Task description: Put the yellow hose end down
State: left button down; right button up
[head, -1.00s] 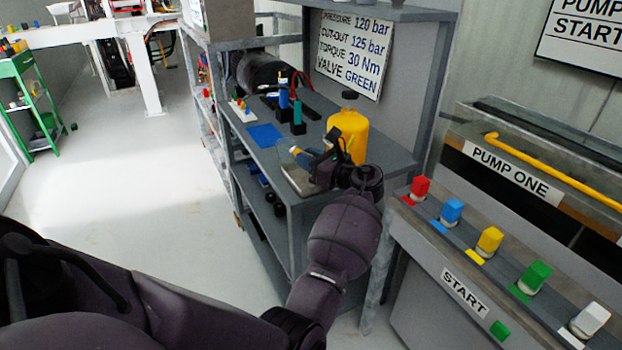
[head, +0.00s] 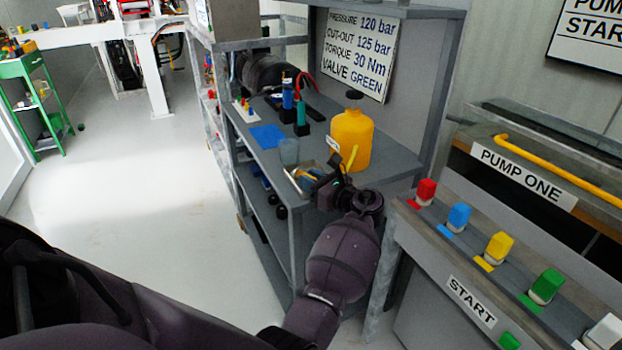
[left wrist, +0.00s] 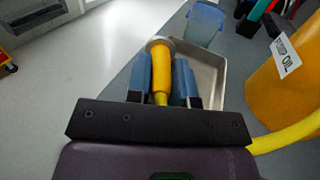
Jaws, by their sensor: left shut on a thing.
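My left gripper (head: 312,180) is at the front corner of the grey bench, by a shallow metal tray (head: 291,178). In the left wrist view its two blue fingers (left wrist: 162,75) are shut on the yellow hose end (left wrist: 160,68), which has a pale round tip. The hose end points away from the gripper and lies over the left side of the tray (left wrist: 210,75). I cannot tell whether it touches the tray. The yellow hose (left wrist: 288,137) runs off to the right behind the gripper. My right gripper is not in view.
A yellow oil jug (head: 352,137) stands right of the tray. A clear bluish cup (head: 289,152) stands at its far end. A blue mat (head: 267,136) and upright tools (head: 301,116) are further back. Coloured valve knobs (head: 498,246) line the pump bench at right.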

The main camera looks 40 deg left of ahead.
pick_arm(q)
jog(key=shift+s+f, duration=0.1)
jog(key=shift+f, duration=0.25)
